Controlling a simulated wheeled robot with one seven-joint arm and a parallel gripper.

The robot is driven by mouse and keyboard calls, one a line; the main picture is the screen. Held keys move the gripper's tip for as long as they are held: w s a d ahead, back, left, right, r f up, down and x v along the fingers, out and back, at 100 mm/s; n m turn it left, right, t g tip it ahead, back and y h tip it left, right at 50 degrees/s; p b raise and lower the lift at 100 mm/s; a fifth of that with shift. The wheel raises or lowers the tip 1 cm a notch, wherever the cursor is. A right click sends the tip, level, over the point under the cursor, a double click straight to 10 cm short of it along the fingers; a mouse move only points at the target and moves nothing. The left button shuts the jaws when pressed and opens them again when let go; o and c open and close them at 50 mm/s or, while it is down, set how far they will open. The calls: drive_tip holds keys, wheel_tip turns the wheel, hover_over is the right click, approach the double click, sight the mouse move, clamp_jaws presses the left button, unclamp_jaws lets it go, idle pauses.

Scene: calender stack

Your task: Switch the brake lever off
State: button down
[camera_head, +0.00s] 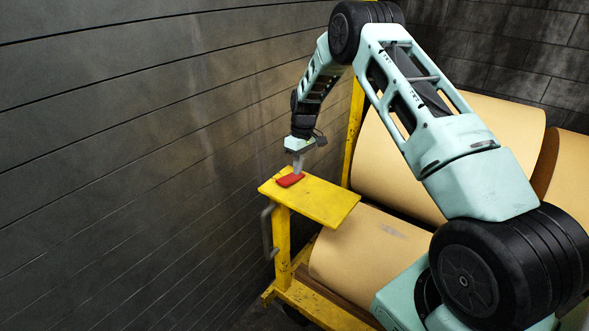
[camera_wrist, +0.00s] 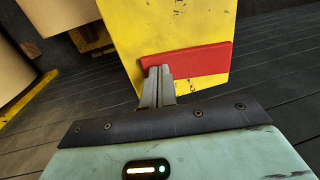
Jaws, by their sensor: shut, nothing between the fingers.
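A flat red piece (camera_head: 287,181), which looks like the brake lever, sits on the yellow plate (camera_head: 325,199) near its left end. In the wrist view the red lever (camera_wrist: 195,62) is a bar lying across the yellow plate (camera_wrist: 175,25). My gripper (camera_head: 298,172) is directly over the plate, with its tips pointing down at the red lever. In the wrist view the shut fingers (camera_wrist: 158,74) overlap the left end of the lever. They hold nothing. I cannot tell whether they touch it.
A bent grey handle (camera_head: 267,232) hangs beside the yellow post (camera_head: 281,245) below the plate. Large tan rolls (camera_head: 365,255) lie on the yellow cart to the right. A dark panelled wall (camera_head: 110,130) stands on the left, close to the plate.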

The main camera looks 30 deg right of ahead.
drive_tip(key=shift+d+f, duration=0.15)
idle(0.5)
drive_tip(key=shift+w+r, duration=0.1)
drive_tip(key=shift+r, duration=0.4)
drive_tip(key=w+d+r+b, duration=0.1)
drive_tip(key=d+r, duration=0.2)
drive_tip(key=r, duration=0.9)
drive_tip(key=shift+r+b, duration=0.3)
drive_tip(key=shift+r, duration=0.05)
drive_tip(key=shift+d, duration=0.1)
